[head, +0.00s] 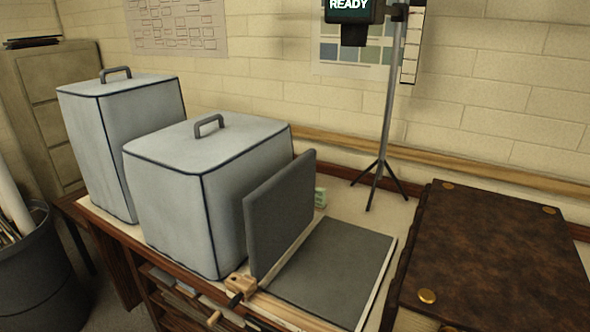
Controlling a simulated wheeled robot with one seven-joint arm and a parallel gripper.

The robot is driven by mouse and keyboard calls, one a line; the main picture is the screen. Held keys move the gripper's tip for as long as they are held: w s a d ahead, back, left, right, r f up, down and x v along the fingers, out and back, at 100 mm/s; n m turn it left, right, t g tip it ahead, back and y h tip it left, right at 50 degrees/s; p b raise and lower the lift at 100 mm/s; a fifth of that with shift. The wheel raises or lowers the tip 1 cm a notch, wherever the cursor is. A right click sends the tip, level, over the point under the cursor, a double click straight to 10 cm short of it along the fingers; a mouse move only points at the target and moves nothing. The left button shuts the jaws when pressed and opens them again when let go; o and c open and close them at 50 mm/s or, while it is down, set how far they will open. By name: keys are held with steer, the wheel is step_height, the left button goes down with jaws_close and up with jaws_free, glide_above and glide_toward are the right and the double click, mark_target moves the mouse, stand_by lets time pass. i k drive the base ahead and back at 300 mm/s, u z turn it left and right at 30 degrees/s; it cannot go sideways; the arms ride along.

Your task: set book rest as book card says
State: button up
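What looks like the book rest stands on the table. It has an upright dark grey board (281,215) and a flat dark grey board (332,264) lying to its right. A wooden block with pegs (240,286) sits at the front foot of the upright board, on a pale wooden rail. A large brown leather-like slab with brass studs, perhaps a book (500,262), lies to the right. I cannot make out a book card. A small green item (320,197) shows partly behind the upright board. My gripper is not in view.
Two pale blue-grey covered boxes with top handles, a nearer one (190,210) and a farther one (112,140), fill the left of the table (345,207). A tripod stand (386,120) carries a screen reading READY (350,9). A dark bin (45,275) stands at far left.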

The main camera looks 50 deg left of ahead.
mark_target(275, 213)
steer(key=u, duration=1.95)
steer(key=k, duration=0.65)
steer(key=u, duration=0.6)
steer(key=i, duration=0.55)
steer(key=u, duration=0.45)
steer(key=i, duration=1.15)
steer(key=z, duration=0.65)
